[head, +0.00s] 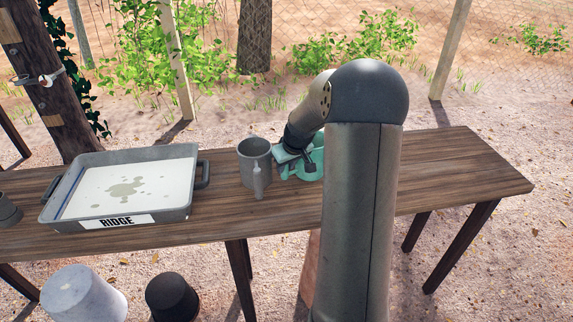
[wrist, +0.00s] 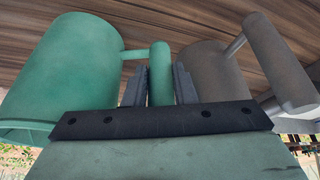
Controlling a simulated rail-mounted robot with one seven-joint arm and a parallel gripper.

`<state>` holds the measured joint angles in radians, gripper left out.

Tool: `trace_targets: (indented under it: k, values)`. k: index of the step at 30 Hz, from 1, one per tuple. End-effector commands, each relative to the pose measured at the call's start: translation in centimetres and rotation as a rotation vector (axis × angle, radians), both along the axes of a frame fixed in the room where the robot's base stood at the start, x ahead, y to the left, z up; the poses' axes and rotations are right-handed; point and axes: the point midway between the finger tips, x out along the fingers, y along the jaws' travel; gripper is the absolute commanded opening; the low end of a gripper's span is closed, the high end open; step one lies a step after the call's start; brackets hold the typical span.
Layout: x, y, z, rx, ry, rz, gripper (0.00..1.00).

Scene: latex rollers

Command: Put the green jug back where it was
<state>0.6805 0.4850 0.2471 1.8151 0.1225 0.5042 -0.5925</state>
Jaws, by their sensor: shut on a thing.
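The green jug (head: 311,166) stands on the wooden table, partly hidden behind my arm in the head view. In the wrist view the green jug (wrist: 72,65) fills the left side, with its upright handle (wrist: 160,75) between my two fingers. My gripper (head: 292,160) is shut on that handle; the fingers (wrist: 160,88) press it from both sides. Whether the jug's base touches the table is hard to tell.
A grey jug (head: 254,160) stands just left of the green one; it also shows in the wrist view (wrist: 212,72). A grey tray labelled RIDGE (head: 117,222) holds pale liquid at the left. A dark cup (head: 8,211) is at the left edge. The table's right end (head: 450,175) is clear.

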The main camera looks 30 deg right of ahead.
Motion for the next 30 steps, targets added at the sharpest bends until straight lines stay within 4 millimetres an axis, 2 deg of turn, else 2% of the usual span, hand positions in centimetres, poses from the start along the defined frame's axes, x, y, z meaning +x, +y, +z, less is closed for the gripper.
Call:
trace_targets:
  k: [5,6,8,16,20,23,30]
  values:
    - [0.0,0.0,-0.5,0.0,0.0,0.0,0.0]
    - [0.0,0.0,-0.3,0.0,0.0,0.0,0.32]
    - [0.0,0.0,-0.3,0.0,0.0,0.0,0.46]
    - [0.0,0.0,-0.2,0.0,0.0,0.0,0.46]
    - [-0.2,0.0,0.5,-0.001,-0.001,0.0,0.46]
    - [-0.8,-0.1,2.0,-0.002,-0.003,-0.002,0.46]
    - [-2.8,-0.1,6.9,-0.003,-0.004,-0.002,0.46]
